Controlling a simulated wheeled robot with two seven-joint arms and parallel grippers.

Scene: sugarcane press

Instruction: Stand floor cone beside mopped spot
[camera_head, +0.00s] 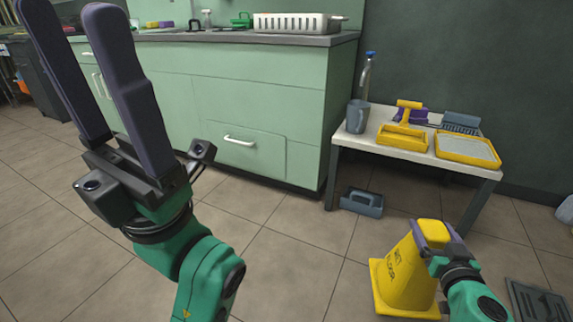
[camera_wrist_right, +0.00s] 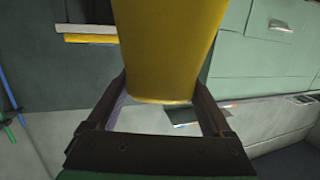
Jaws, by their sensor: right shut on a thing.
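The yellow floor cone (camera_head: 405,270) with dark lettering is at the lower right of the head view, leaning a little to the right in the picture. Its square base is at or just above the tiles; I cannot tell if it touches. My right gripper (camera_head: 435,234) is shut on the cone's upper part. In the right wrist view the cone (camera_wrist_right: 168,50) fills the space between the fingers of that gripper (camera_wrist_right: 160,105). My left gripper (camera_head: 70,12) is raised at the upper left, fingers apart and empty. I cannot make out a mopped spot on the tiles.
A small table (camera_head: 345,140) with a mug, yellow trays and tools stands behind the cone. A grey caddy (camera_head: 362,202) lies on the floor by it. A dark flat panel (camera_head: 537,300) is right of the cone. Green cabinets (camera_head: 240,100) line the back. Tiles left of the cone are clear.

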